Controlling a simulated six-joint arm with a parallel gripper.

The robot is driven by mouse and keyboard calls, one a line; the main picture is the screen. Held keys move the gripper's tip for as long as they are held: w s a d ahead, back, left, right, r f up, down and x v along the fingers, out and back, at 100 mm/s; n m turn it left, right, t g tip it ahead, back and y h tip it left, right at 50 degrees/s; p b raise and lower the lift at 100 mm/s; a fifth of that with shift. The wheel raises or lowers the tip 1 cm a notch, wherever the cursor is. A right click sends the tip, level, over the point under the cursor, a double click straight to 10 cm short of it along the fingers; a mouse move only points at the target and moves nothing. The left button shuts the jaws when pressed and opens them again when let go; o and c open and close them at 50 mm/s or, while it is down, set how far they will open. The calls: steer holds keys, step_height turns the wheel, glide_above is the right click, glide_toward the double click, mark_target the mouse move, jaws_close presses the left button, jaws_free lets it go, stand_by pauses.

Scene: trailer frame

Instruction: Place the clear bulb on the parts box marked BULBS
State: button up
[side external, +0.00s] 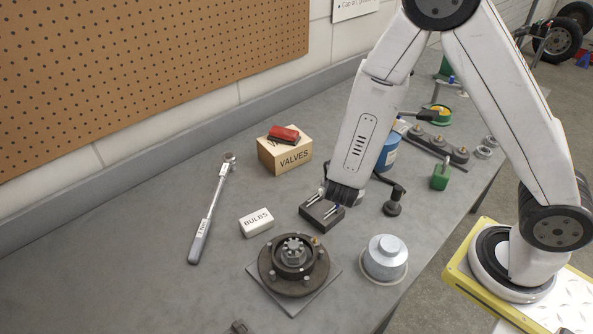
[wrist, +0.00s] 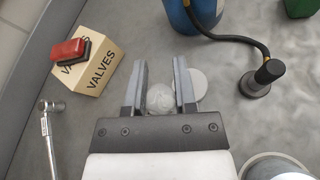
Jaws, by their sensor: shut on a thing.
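My gripper (wrist: 159,75) is shut on the clear bulb (wrist: 160,98), a pale, see-through round thing between the two grey fingers in the wrist view. In the side external view my gripper (side external: 322,213) is over the bench, right of the BULBS box; the bulb cannot be made out there. The parts box marked BULBS (side external: 256,222) is a small white box lying on the bench, with its top clear. It does not show in the wrist view.
A VALVES box (side external: 285,155) with a red-and-black thing (side external: 284,134) on top stands behind. A ratchet wrench (side external: 210,215) lies left of the BULBS box. A wheel hub (side external: 293,265) stands in front, with a metal cap (side external: 385,257) to its right. A pale disc (wrist: 199,84) lies beyond the gripper.

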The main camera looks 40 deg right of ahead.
steer(key=s+a+r+n+t+y, duration=0.1)
steer(key=a+r+n+t+y, duration=0.1)
steer(key=a, duration=0.6)
steer(key=s+a+r+n+t+y, duration=0.1)
steer(key=a+n+t+y, duration=0.1)
steer(key=a, duration=0.6)
steer(key=shift+a+r+n, duration=0.2)
steer(key=shift+r+n, duration=0.2)
steer(key=shift+n, duration=0.3)
glide_above(256, 213)
steer(key=s, duration=0.1)
step_height(256, 213, down, 8)
steer(key=shift+s+d+f, duration=0.15)
steer(key=shift+f, duration=0.05)
steer(key=shift+w+f, duration=0.45)
steer(key=shift+w+a+f, duration=0.2)
steer(key=shift+w+f, duration=0.05)
steer(key=shift+f, duration=1.6)
steer(key=shift+f, duration=0.1)
